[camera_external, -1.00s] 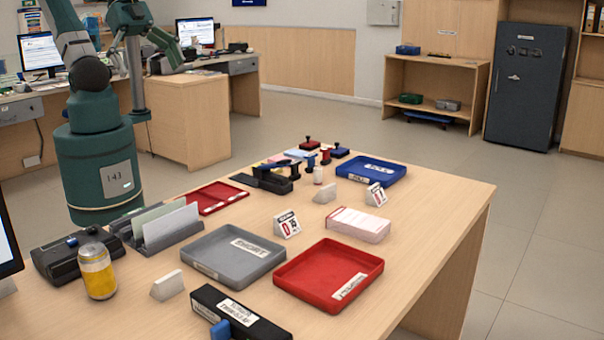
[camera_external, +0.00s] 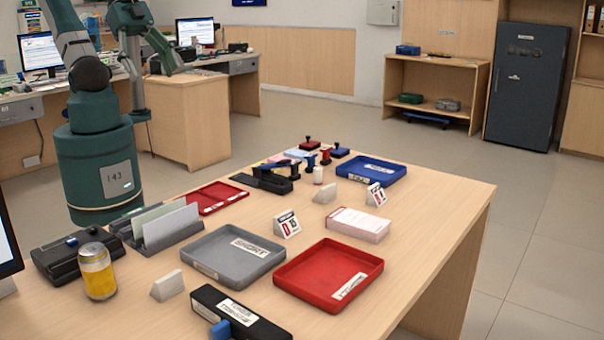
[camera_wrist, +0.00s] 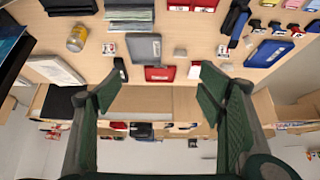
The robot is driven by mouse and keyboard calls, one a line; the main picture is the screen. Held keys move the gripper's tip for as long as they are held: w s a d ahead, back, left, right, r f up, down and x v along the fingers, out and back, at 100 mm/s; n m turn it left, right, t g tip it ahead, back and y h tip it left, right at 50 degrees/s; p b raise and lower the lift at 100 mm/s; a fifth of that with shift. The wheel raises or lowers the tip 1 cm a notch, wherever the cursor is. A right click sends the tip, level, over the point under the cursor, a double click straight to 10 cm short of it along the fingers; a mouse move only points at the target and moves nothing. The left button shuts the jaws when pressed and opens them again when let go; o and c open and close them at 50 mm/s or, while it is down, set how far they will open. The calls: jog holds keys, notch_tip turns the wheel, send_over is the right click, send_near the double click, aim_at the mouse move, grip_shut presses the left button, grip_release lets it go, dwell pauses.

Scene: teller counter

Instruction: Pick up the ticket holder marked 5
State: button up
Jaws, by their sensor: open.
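Small white wedge-shaped ticket holders stand on the counter. In the external view, one holder (camera_external: 287,225) with red and black print stands between the grey and red trays. Another printed holder (camera_external: 376,195) stands near the blue tray. Two more, one near the middle (camera_external: 325,193) and one at the front left (camera_external: 168,286), show only blank faces. I cannot read for certain which is marked 5. In the wrist view my gripper (camera_wrist: 160,90) is open and empty, its fingers wide apart, away from the holders. Small holders also show there beyond the fingers.
A grey tray (camera_external: 226,272), a red tray (camera_external: 287,284), a blue tray (camera_external: 398,176) and a white-and-red box (camera_external: 358,224) stand around the holders. The counter's right side is bare.

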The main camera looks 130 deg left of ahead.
jog(key=shift+c, duration=1.3)
jog(key=shift+w, duration=0.1)
jog(key=m+g+b, duration=0.1)
jog(key=g+b, duration=0.3)
jog(key=g, duration=0.3)
send_over(329, 186)
jog(key=f, duration=2.8)
jog(key=shift+d, duration=0.2)
jog(key=shift+a+f, duration=0.2)
jog(key=shift+f, duration=0.25)
